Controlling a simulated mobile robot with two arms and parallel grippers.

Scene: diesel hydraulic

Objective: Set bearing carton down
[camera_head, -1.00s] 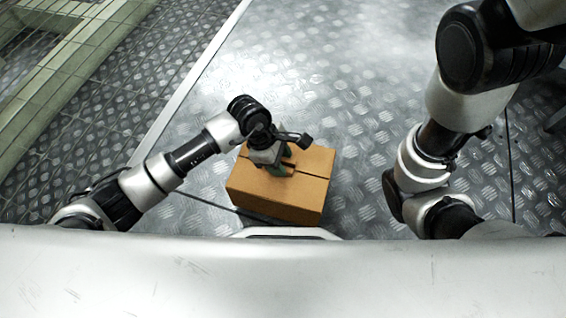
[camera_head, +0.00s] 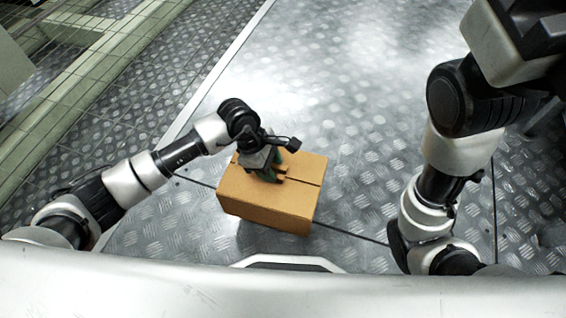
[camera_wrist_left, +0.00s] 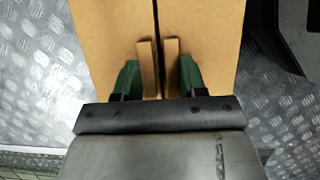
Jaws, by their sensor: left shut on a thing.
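The bearing carton (camera_head: 265,205) is a brown cardboard box with a dark seam across its top, below the middle of the head view. My left gripper (camera_head: 274,175) is over its top, shut on the raised cardboard tab there. In the left wrist view the carton's top (camera_wrist_left: 110,40) fills the upper middle. The green fingers of my left gripper (camera_wrist_left: 158,80) sit on either side of the two upright tab pieces. The carton looks level. I cannot tell whether its underside touches the floor. My right arm shows at the right, but its gripper is out of view.
The metal tread-plate floor (camera_head: 340,110) is clear around and beyond the carton. A pale strip (camera_head: 205,85) runs along the floor to the left. A wire-mesh barrier with a pale green beam (camera_head: 95,50) stands at the upper left.

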